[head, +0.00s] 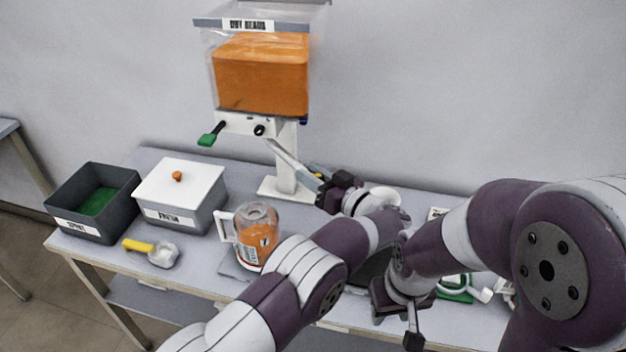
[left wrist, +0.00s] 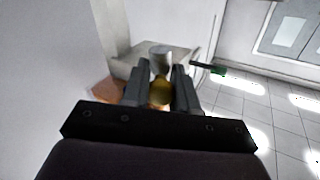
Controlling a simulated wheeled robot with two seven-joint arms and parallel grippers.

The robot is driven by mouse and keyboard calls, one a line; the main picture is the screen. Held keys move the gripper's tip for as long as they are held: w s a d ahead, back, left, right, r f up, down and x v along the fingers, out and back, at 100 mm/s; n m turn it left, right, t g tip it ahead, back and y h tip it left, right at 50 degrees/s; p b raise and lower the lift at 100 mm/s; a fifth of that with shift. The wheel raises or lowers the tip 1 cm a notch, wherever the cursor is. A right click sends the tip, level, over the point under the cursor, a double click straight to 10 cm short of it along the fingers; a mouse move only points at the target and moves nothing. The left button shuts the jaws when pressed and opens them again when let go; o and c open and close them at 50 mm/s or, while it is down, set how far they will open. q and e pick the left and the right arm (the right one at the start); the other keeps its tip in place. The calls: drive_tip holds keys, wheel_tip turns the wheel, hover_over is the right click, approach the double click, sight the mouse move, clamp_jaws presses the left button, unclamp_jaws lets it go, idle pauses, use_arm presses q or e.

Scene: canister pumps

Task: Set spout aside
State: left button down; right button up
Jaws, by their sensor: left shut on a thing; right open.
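The dispenser (head: 262,75) is a clear hopper of orange stuff on a white stand, with a green-tipped lever (head: 208,138). A pale grey spout piece (head: 280,151) slants down from its valve block to my left gripper (head: 313,179). My left gripper is shut; the left wrist view shows a brass-coloured round end (left wrist: 160,92) between its fingers, seemingly part of the spout. A grey cylinder (left wrist: 160,57) lies beyond. I cannot tell whether the spout still touches the valve. My right gripper (head: 395,318) is open and empty, pointing down over the table front.
A grey bin with a green floor (head: 57,198) and a white-lidded grey box (head: 180,187) stand at the left. A jug of orange stuff (head: 258,238) stands mid-table. A green-and-white item (head: 457,288) is partly hidden right.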

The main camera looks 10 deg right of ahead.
idle(0.5)
use_arm(q)
drive_tip(key=c, duration=0.9)
unclamp_jaws()
use_arm(e)
drive_tip(key=shift+w, duration=0.1)
